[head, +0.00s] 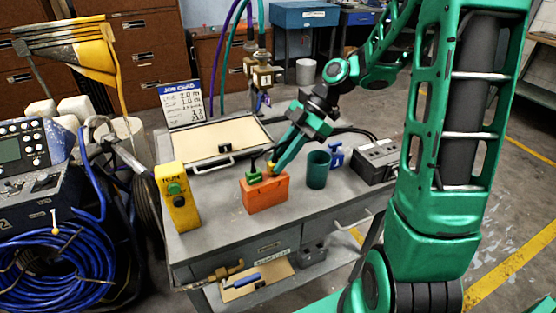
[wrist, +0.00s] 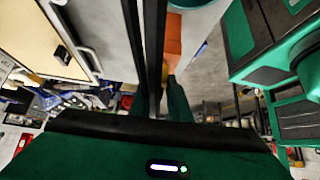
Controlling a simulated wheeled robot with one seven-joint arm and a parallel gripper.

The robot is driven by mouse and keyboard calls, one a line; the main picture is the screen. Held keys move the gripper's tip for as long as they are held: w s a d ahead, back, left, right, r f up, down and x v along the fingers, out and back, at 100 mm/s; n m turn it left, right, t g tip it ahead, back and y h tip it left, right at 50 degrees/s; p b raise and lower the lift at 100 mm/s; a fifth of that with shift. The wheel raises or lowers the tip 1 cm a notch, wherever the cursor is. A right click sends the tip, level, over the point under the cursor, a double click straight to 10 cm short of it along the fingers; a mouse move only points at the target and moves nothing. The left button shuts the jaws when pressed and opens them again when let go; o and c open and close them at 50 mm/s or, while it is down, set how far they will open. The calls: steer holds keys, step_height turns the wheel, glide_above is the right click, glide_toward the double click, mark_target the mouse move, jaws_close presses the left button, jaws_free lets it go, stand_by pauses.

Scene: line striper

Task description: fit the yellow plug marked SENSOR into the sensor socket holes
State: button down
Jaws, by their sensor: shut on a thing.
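My gripper (head: 276,166) reaches down to the top of an orange box (head: 266,195) on the grey table. It is shut on a small yellow piece (head: 271,168), which looks like the yellow plug. The fingers largely hide it, and no SENSOR marking is readable. The yellow piece is at or just above the box top; I cannot tell whether it touches or sits in a hole. A green plug-like piece (head: 254,177) stands on the same box, just left of it. In the wrist view the dark fingers run close together, with the orange box (wrist: 174,42) beside them. No socket holes are visible.
A teal cup (head: 318,170) stands close right of the orange box, with a blue piece (head: 337,155) behind it. A grey box with cables (head: 377,162) is farther right. A cream-topped panel (head: 215,142) lies behind.

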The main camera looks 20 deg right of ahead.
steer(key=shift+r, duration=0.25)
steer(key=shift+r, duration=1.7)
